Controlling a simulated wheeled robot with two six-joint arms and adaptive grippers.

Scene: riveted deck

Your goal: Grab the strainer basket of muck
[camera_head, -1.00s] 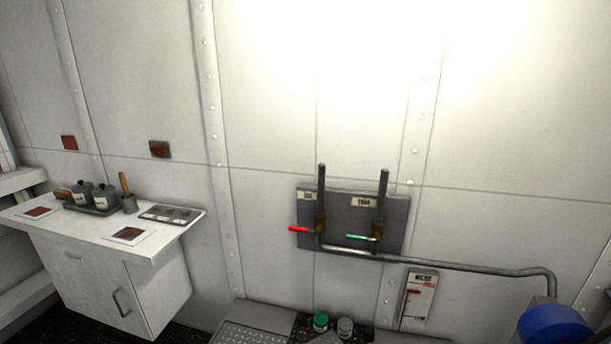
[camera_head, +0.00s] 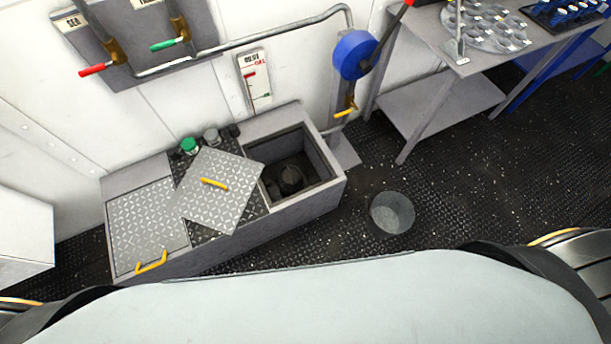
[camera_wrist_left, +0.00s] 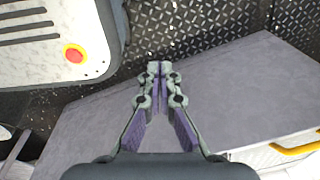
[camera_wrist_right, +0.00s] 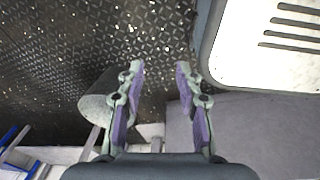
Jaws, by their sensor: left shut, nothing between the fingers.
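In the head view a dark round shape (camera_head: 290,178), which looks like the strainer basket, sits inside the open well (camera_head: 327,160) of the low grey box. I cannot make out a handle or muck on it. A loose checkered lid (camera_head: 222,200) with a yellow handle lies askew on the box, beside the opening. My left gripper (camera_wrist_left: 157,68) is shut and empty above a grey surface in the left wrist view. My right gripper (camera_wrist_right: 159,70) is open and empty in the right wrist view. Neither gripper shows in the head view.
A grey metal bucket (camera_head: 392,213) stands on the dark floor right of the box. A second lid (camera_head: 148,225) covers the box's left end. A blue wheel (camera_head: 354,54) on a pipe rises behind the box. A metal table (camera_head: 447,95) stands at upper right.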

